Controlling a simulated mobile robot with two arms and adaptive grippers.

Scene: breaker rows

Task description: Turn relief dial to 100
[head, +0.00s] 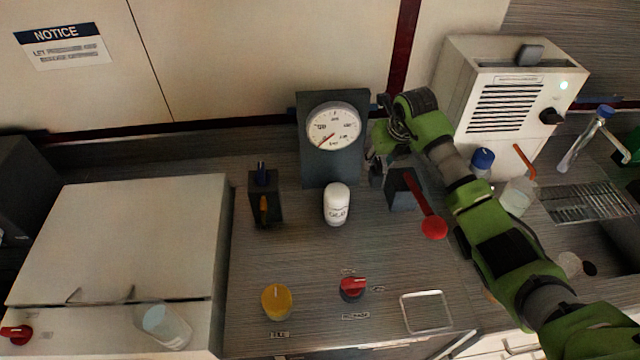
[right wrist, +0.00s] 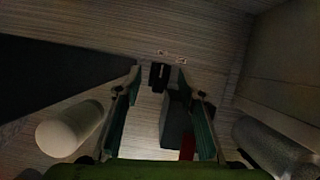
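My right gripper (head: 378,160) is at the back of the counter, just right of the gauge. In the right wrist view its two fingers (right wrist: 158,75) are apart. A small black knob (right wrist: 159,76) shows between the fingertips, with a gap on both sides and small pale labels beyond it. In the head view a dark piece (head: 376,178) shows below the gripper; the arm hides most of that spot. I cannot read a relief label or setting there. The round gauge (head: 333,126) stands on a dark panel, its red needle pointing lower left. My left gripper is not in view.
A box with a red-knobbed lever (head: 433,226) stands close to my right gripper. A white bottle (head: 337,204) is left of it. A yellow dial (head: 277,301) and a red dial (head: 352,288) sit in front. A vented white machine (head: 508,95) stands right.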

